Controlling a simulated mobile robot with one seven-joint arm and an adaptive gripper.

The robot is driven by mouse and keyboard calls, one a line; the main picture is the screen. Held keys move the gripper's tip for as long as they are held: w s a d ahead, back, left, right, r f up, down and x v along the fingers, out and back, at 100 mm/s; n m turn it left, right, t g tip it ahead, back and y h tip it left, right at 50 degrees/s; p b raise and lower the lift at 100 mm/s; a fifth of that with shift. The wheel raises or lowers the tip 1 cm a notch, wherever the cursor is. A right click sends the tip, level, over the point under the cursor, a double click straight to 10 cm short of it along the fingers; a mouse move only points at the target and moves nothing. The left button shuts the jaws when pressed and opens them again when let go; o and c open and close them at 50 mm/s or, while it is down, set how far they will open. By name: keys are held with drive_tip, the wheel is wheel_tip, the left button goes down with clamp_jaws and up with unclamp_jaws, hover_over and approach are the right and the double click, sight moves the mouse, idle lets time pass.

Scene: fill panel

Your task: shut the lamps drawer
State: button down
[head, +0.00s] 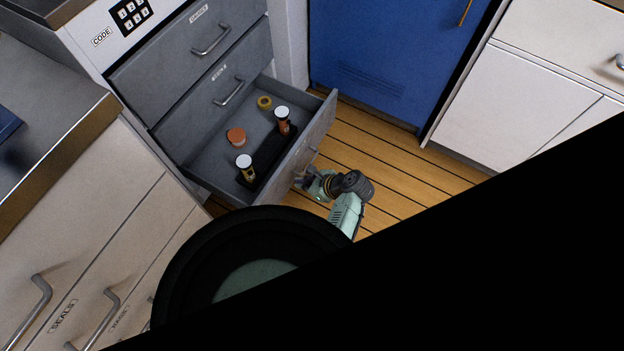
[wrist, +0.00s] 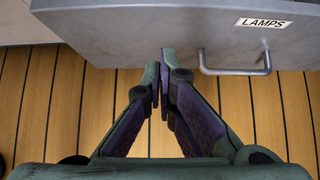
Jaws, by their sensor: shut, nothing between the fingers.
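The lamps drawer (head: 205,152) is a grey drawer pulled well out, the lowest in its grey cabinet. In the wrist view its front (wrist: 150,25) carries a LAMPS label (wrist: 264,22) and a metal bar handle (wrist: 236,70). My gripper (wrist: 160,62) is shut and empty, its fingertips at the lower edge of the drawer front, left of the handle. I cannot tell whether they touch it. In the head view my gripper (head: 303,180) is outside the drawer, close to its front face. Inside lie a dark tray (head: 264,157), two white-topped cylinders (head: 283,121) (head: 246,167) and an orange round piece (head: 236,136).
Two grey drawers (head: 185,45) above are closed. A blue door (head: 375,50) stands behind, white cabinets (head: 520,100) at right, and pale drawers (head: 90,230) at left. The plank floor (head: 400,180) before the drawer is clear.

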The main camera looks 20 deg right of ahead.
drive_tip(key=w+a, duration=0.3)
drive_tip(key=shift+w+f, duration=0.35)
drive_tip(key=shift+w, duration=0.05)
drive_tip(key=w+a, duration=0.9)
drive_tip(key=w, duration=0.2)
drive_tip(key=w+a, duration=0.9)
drive_tip(key=w, duration=0.3)
drive_tip(key=shift+w+r, duration=0.15)
